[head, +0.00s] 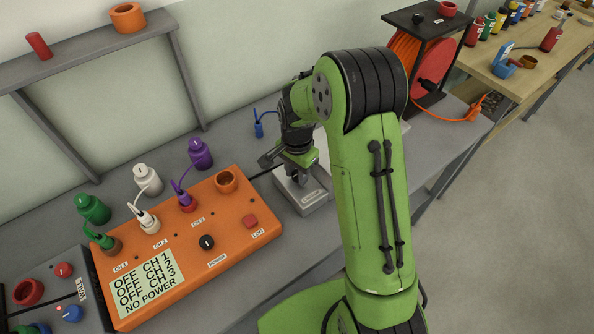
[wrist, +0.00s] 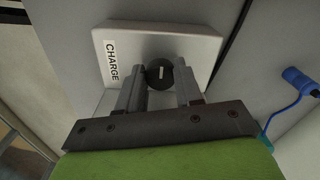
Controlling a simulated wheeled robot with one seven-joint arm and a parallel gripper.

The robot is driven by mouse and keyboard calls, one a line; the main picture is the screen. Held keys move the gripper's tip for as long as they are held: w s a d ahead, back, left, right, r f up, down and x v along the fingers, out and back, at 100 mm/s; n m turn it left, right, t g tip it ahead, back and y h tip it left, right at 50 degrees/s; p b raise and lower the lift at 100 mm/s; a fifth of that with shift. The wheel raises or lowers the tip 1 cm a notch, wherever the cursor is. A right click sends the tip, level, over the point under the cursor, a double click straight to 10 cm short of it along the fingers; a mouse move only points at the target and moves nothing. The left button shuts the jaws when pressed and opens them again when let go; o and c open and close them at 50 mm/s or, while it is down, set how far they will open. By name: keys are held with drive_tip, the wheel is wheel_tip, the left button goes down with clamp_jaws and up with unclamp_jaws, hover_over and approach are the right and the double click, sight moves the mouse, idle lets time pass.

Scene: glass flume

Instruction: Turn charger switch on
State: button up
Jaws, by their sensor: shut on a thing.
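The charger is a light grey box (head: 308,201) with a sloped face, on the bench right of the orange unit. In the wrist view the grey box (wrist: 198,45) carries a label reading CHARGE and a round black switch knob (wrist: 160,71) with a short white mark. The mark runs nearly up and down in that view. My gripper (wrist: 160,84) is shut on the knob, one finger on each side. In the head view my gripper (head: 296,178) is over the charger and hides the knob.
An orange unit (head: 216,243) with bottles, a POWER knob (head: 207,242) and a display reading "NO POWER" stands to the left. A blue plug (head: 259,129) lies behind my gripper. An orange cable reel (head: 424,66) is at the back right.

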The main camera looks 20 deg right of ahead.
sight(297, 175)
drive_tip(key=o, duration=0.8)
drive_tip(key=shift+r, duration=0.1)
wheel_tip(297, 175, up, 16)
drive_tip(key=p, duration=0.3)
